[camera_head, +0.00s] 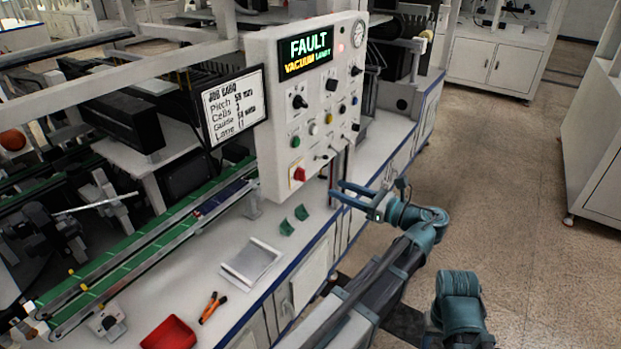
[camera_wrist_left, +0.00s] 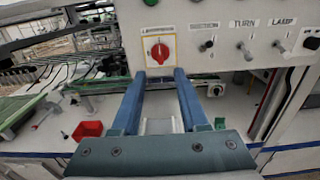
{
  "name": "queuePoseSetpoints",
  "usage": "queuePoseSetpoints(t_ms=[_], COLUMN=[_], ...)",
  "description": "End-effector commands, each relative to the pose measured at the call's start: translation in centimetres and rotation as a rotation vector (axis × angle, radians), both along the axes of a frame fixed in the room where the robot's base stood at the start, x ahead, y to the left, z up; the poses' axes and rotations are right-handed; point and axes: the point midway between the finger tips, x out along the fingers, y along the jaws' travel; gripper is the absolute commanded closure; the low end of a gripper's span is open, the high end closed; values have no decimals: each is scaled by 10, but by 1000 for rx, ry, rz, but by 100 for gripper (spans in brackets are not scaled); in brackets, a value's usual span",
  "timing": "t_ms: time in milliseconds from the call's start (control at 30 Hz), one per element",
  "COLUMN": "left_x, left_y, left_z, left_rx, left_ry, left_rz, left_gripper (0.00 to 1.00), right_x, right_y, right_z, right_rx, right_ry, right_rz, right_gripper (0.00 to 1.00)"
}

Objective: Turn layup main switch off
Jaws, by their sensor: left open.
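The switch with a red knob (camera_head: 298,175) sits at the lower left of the white control panel (camera_head: 274,110). In the left wrist view the red knob (camera_wrist_left: 160,51) is on a yellow-edged plate under a label too small to read surely. My left gripper (camera_head: 334,192) is open and empty, to the right of the knob in the head view. In the left wrist view its two fingers (camera_wrist_left: 160,74) point toward the panel, just below the knob and not around it. The knob's exact angle is hard to tell. My right gripper is not in view.
The panel display (camera_head: 306,50) reads FAULT. Other knobs, such as the one under TURN (camera_wrist_left: 244,47), stick out right of the switch. Below lie a red bin (camera_head: 168,333), orange-handled tool (camera_head: 212,307), tray (camera_head: 251,262) and green pieces (camera_head: 287,227). A job card screen (camera_head: 234,107) adjoins the panel.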

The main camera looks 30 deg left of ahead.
Motion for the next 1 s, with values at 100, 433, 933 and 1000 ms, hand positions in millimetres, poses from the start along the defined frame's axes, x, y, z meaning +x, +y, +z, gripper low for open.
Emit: queuePoseSetpoints(t_ms=[100,433,933,1000], left_x=[0,6,8,8], left_y=[27,82,99,99], left_z=[0,0,0,0], left_rx=[-1,-1,-1,-1], left_ry=[-1,-1,-1,-1], left_rz=[5,2,0,0], left_gripper=[56,56,56,60], right_x=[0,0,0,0], right_y=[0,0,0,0], right_z=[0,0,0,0], right_rx=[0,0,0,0], right_ry=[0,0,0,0], right_rz=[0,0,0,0], right_gripper=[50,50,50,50])
